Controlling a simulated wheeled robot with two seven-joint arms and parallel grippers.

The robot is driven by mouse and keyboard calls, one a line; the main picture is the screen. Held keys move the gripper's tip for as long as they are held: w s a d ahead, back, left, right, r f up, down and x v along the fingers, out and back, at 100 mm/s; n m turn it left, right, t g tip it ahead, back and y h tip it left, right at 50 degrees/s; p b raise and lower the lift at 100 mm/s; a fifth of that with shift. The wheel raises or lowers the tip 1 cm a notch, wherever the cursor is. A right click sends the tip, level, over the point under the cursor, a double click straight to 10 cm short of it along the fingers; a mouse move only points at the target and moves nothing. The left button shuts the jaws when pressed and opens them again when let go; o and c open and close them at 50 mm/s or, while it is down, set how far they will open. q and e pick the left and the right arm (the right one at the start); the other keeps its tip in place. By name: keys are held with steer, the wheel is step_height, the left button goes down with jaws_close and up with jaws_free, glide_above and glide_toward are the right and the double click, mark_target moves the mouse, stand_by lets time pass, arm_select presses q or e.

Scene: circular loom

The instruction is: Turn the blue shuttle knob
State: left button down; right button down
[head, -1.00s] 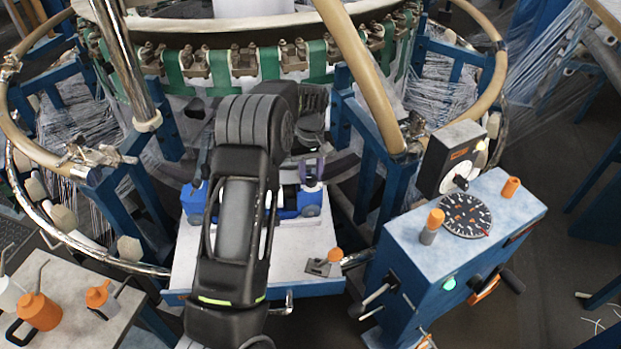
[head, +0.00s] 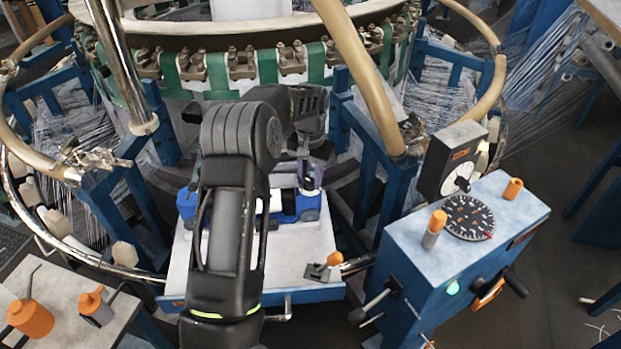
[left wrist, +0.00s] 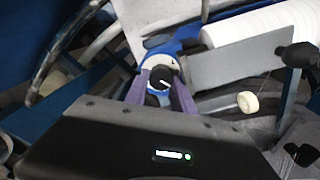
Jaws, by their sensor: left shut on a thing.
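The blue shuttle (head: 288,207) sits on a pale platform (head: 318,242), partly hidden behind my left arm in the head view. My left gripper (head: 311,184) points down at the shuttle's right end. In the left wrist view, a black knob (left wrist: 162,79) with a white pointer mark stands on the blue shuttle (left wrist: 165,48). The purple-padded fingers of my left gripper (left wrist: 161,92) are on either side of the knob and shut on it. The knob is hidden in the head view. My right gripper is not in view.
A blue control box (head: 420,262) with a dial (head: 467,217) and orange knobs stands at right. An orange-topped lever (head: 334,260) is on the platform's front right. The loom's ring and tan tubes (head: 358,75) rise behind.

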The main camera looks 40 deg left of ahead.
mark_target(311, 180)
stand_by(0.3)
arm_select(q)
steer(key=c, duration=1.3)
jaws_free()
steer(key=shift+c, duration=0.2)
steer(key=shift+r, duration=0.15)
steer(key=shift+r+b, duration=0.4)
steer(key=shift+r, duration=3.4)
